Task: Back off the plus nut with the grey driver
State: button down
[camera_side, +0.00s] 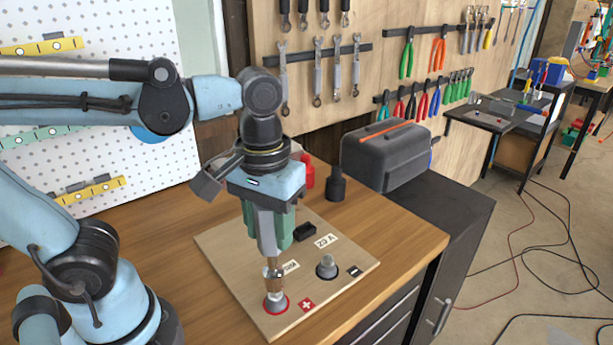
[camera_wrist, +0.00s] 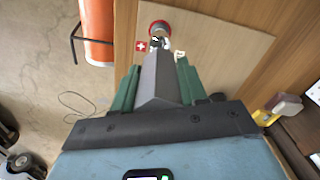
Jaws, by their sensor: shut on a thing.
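The grey driver (camera_side: 267,235) stands about upright between the green fingers of my gripper (camera_side: 277,242), which is shut on it. Its metal shaft points down at the plus nut (camera_side: 275,303), a grey nut in a red ring beside the red plus label (camera_side: 306,304). The driver's lower end meets the nut in the picture; I cannot tell if it is seated. In the wrist view the driver (camera_wrist: 160,78) lies between the fingers (camera_wrist: 158,75), and the red ring of the plus nut (camera_wrist: 160,26) shows beyond its end, the nut partly hidden.
The wooden board (camera_side: 235,262) also bears a second grey post in a black ring (camera_side: 327,267) by a black minus label (camera_side: 355,271), and a small black block (camera_side: 304,232). Behind stand a black cylinder (camera_side: 336,187), a red item (camera_side: 306,173) and a dark toolbox (camera_side: 385,158).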

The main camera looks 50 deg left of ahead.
jog(key=shift+f, duration=1.25)
jog(key=n, duration=0.4)
jog(key=shift+n, duration=0.4)
jog(key=n, duration=0.5)
jog(key=shift+n, duration=0.3)
jog(key=n, duration=1)
jog(key=shift+r, duration=0.1)
